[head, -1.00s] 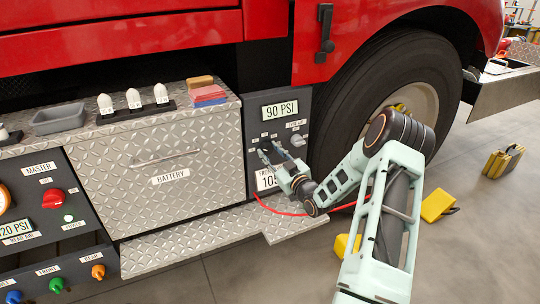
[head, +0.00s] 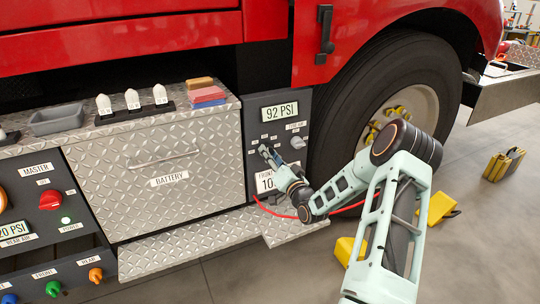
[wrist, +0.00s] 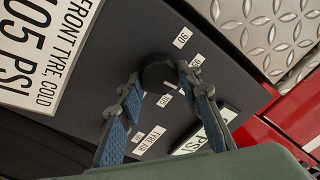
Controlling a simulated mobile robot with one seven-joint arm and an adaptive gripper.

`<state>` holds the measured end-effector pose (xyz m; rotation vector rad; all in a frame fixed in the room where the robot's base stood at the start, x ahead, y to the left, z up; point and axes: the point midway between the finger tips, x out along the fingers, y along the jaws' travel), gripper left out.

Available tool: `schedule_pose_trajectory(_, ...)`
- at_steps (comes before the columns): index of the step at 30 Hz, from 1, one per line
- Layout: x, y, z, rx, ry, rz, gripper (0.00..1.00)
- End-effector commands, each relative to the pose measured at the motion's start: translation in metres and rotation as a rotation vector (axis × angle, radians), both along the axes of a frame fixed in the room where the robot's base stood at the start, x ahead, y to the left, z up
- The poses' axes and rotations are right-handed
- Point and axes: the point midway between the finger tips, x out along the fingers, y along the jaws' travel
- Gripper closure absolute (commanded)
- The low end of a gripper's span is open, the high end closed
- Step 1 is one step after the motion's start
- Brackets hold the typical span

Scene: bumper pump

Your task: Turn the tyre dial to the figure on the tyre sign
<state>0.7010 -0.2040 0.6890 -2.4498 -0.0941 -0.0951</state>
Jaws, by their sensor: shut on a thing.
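The tyre dial (wrist: 158,72) is a dark round knob on the grey panel, with small number labels around it. My gripper (wrist: 162,76) has its two blue-padded fingers closed on either side of the dial. In the head view my gripper (head: 268,155) largely hides the dial. A pale pointer mark shows beside the knob between the fingers in the wrist view. The tyre sign (wrist: 42,42) reads "FRONT TYRE COLD 105 PSI"; in the head view it (head: 264,182) is partly covered by my arm. The display (head: 280,111) above reads 92 PSI.
A pale lever or switch (head: 298,142) sits right of the dial. The front tyre (head: 345,110) stands close right of the panel. A red hose (head: 285,212) runs below on the tread-plate step. Yellow chocks (head: 437,208) lie on the floor.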

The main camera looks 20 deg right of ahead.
Motion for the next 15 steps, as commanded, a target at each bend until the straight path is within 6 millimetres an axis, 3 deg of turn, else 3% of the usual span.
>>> schedule_pose_trajectory(15,-0.0006,0.0006,-0.0015,0.49,0.018,-0.001,0.92)
